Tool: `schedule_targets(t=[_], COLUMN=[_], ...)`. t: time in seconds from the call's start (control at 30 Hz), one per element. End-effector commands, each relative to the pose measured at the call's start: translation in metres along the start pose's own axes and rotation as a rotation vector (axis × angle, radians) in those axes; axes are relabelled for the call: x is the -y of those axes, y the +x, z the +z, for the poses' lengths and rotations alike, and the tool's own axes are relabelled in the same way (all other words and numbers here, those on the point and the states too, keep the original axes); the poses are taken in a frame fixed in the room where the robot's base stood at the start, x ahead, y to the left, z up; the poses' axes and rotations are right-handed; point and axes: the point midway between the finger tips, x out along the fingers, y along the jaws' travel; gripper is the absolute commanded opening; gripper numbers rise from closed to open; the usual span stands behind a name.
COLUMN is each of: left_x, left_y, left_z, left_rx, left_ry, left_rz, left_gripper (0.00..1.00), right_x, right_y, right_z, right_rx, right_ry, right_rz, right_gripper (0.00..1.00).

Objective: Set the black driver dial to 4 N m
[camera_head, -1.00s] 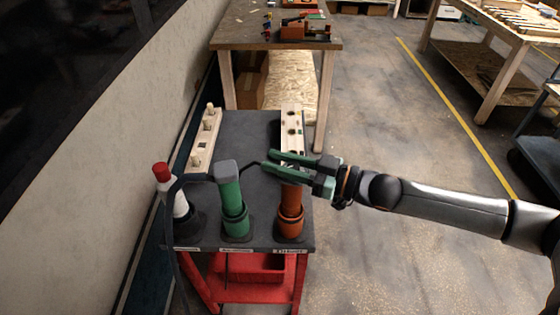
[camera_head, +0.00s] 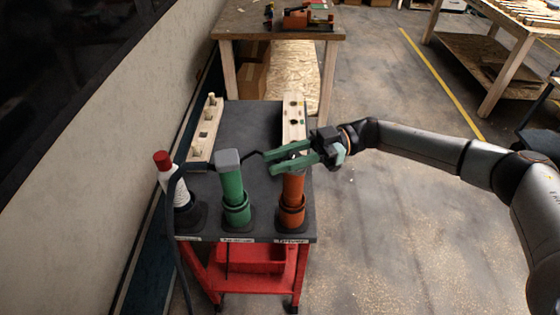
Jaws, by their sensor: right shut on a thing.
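An orange driver (camera_head: 293,197) stands upright at the right of the cart's front row, above a label that seems to read "Driver". My right gripper (camera_head: 282,163) comes in from the right with its green fingers around the driver's top end. It is shut there, and its fingers hide most of that end. I cannot make out a black dial or its scale marks. My left gripper is not in view.
Two pale racks lie behind on the dark cart top (camera_head: 248,122). Open floor (camera_head: 390,235) lies right.

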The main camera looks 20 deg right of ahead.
Motion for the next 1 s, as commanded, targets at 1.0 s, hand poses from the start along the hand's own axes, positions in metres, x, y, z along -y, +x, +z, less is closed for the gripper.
schedule_targets(t=[1.0], left_x=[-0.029], left_y=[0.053], left_z=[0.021], left_rx=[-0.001], left_ry=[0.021], left_rz=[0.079], left_gripper=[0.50], right_x=[0.015], right_y=[-0.003], right_z=[-0.001], right_rx=[-0.005], right_ry=[-0.003], right_rz=[-0.515], right_gripper=[0.00])
